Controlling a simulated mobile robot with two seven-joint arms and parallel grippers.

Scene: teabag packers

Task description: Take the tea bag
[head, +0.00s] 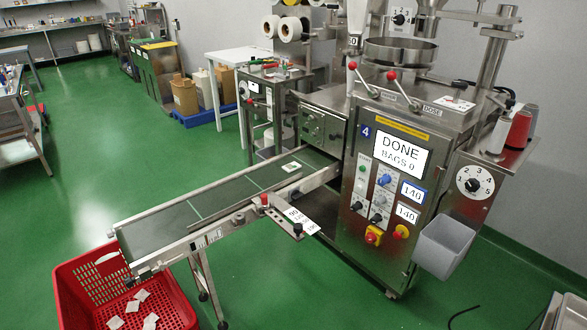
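A small white tea bag with a greenish mark (291,167) lies flat on the dark conveyor belt (235,195), near the end where the belt comes out of the packing machine (375,170). Several more white tea bags (142,295) lie loose on the bottom of the red crate (75,295) below the belt's outer end. The machine's screen (400,150) reads "DONE" and "BAGS 0". Neither of my grippers shows in the head view.
A grey open bin (443,247) hangs on the machine's right front. A label plate (298,220) and a knob stick out from the conveyor's near side. The green floor (300,295) before the conveyor is clear. A white table (238,56) stands behind.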

